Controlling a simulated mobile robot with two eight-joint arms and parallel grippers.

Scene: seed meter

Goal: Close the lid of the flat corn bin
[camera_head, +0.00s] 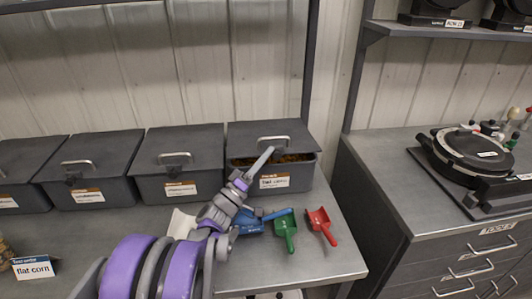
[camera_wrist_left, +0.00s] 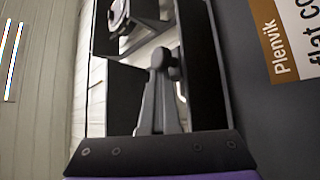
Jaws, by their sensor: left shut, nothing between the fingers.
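The flat corn bin is the dark grey bin (camera_head: 300,177) at the right end of the row; its label (camera_wrist_left: 295,40) reads "flat co..." in the left wrist view. Its lid (camera_head: 243,138) stands partly open, with a strip of brownish contents (camera_head: 290,158) showing below the lid's front edge. The lid has a metal handle (camera_head: 274,141). My left gripper (camera_head: 266,153) is shut and empty at the front of the bin, its tips close below the handle; I cannot tell if they touch the lid. Its closed fingers show in the left wrist view (camera_wrist_left: 158,95). My right gripper is out of view.
Several closed grey bins, such as this one (camera_head: 180,160), stand to the left. A blue scoop (camera_head: 250,226), green scoop (camera_head: 286,230) and red scoop (camera_head: 321,224) lie in front. A "flat corn" card (camera_head: 33,268) stands at left. A shelf post (camera_head: 310,70) rises behind the bin.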

